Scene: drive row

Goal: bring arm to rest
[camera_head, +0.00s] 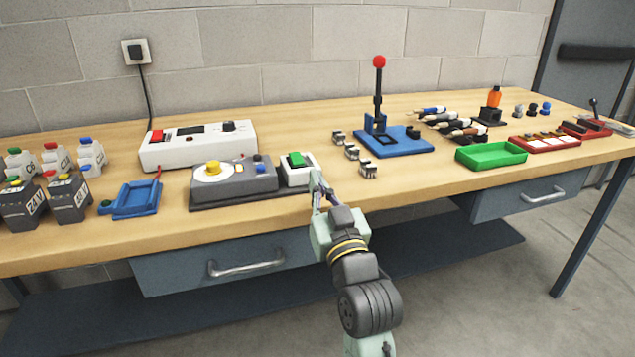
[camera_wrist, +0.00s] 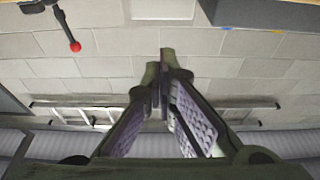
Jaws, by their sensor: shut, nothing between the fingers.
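My gripper (camera_head: 316,178) is at the table's front edge in the head view, its fingertips close to the white box with a green button (camera_head: 298,168). I cannot tell whether they touch it. In the wrist view my gripper (camera_wrist: 164,62) has its two fingers meeting at the tips, with nothing between them. My arm reaches forward and up from the lower middle of the head view.
The wooden table (camera_head: 300,125) carries a grey unit with a yellow knob (camera_head: 235,180), a blue press with a red-topped lever (camera_head: 379,95), a green tray (camera_head: 491,154) and several bottles at left. A drawer handle (camera_head: 246,266) sits below the edge. The wrist view shows the wall upside down.

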